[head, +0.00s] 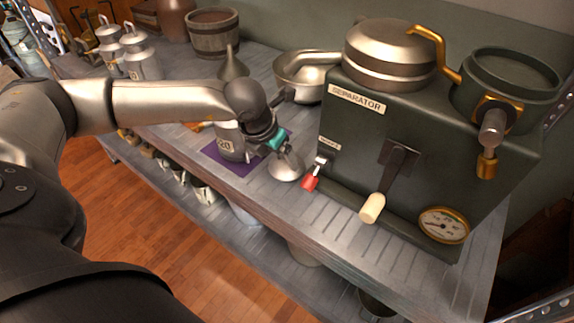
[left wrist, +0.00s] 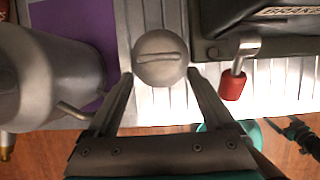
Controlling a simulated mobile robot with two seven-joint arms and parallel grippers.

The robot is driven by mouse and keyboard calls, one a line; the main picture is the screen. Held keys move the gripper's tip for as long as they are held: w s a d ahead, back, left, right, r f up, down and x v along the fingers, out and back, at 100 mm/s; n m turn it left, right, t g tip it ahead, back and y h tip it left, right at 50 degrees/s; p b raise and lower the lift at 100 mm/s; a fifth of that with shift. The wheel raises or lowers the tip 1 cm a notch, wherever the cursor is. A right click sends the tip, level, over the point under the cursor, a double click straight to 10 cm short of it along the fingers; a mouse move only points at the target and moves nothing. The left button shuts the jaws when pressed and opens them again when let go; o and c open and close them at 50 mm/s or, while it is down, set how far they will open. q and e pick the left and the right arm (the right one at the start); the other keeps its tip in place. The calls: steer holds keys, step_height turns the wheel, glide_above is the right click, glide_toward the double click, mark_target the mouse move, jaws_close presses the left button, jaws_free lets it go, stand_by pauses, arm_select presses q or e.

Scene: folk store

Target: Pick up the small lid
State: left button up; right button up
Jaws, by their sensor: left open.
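The small lid (left wrist: 160,60) is a round, domed metal piece with a raised bar handle. In the left wrist view it sits just ahead of and between the fingertips of my left gripper (left wrist: 161,78). The fingers are spread on either side, and I cannot tell whether they touch it. In the head view the small lid (head: 287,166) shows at the bench's front part, just below my left gripper (head: 276,143). A numbered metal can (head: 231,145) stands on a purple mat (head: 240,168) left of the lid. My right gripper is not visible.
The green separator (head: 345,125) stands close on the right. Its red-tipped lever (head: 310,182) and cream-handled lever (head: 372,208) project towards the front edge. A metal pan (head: 292,68) and a funnel (head: 232,65) are behind. The slatted bench top (head: 300,218) is clear in front.

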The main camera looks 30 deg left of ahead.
arm_select(q)
steer(key=w+f, duration=0.1)
steer(key=w, duration=0.1)
steer(key=shift+w+d+f+b, duration=0.15)
steer(key=shift+w+f+b, duration=0.25)
steer(key=shift+w+f, duration=0.2)
steer(key=shift+f, duration=0.3)
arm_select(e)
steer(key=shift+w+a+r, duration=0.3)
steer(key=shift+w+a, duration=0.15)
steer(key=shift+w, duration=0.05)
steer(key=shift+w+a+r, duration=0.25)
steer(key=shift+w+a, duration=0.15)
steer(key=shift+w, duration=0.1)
arm_select(q)
steer(key=c, duration=1.2)
